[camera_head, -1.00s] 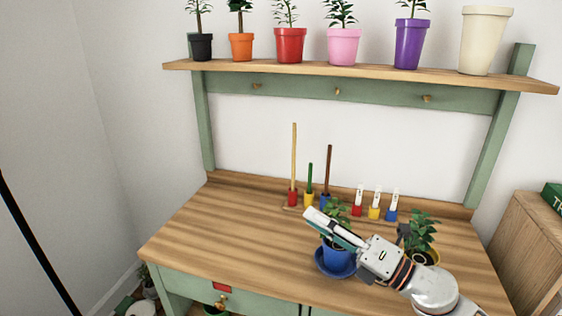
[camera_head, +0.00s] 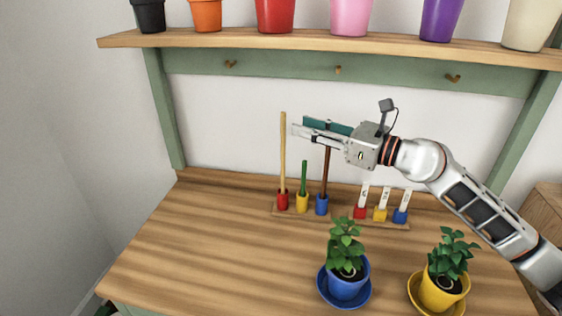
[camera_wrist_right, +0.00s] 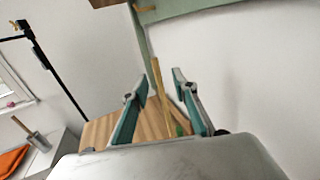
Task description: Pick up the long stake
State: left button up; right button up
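The long stake (camera_head: 283,150) is light tan and stands upright in a red holder (camera_head: 282,202) at the left end of a row on the bench. A short green stake (camera_head: 303,178) and a dark brown stake (camera_head: 326,172) stand to its right in yellow and blue holders. My right gripper (camera_head: 301,126) is open and empty, level with the upper part of the long stake and just right of it. In the right wrist view, the long stake (camera_wrist_right: 159,90) shows in the gap between the spread fingers, apparently ahead of them. My left gripper is not in view.
Three labelled tags (camera_head: 382,200) stand right of the stakes. A plant in a blue pot (camera_head: 347,288) and one in a yellow pot (camera_head: 440,292) are in front. A shelf (camera_head: 330,41) with several pots runs above. The bench's left side is clear.

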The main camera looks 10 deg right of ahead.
aim_at(283, 120)
jog(key=x, duration=0.6)
jog(key=shift+a+r, duration=0.2)
jog(key=shift+a, duration=0.3)
grip_shut()
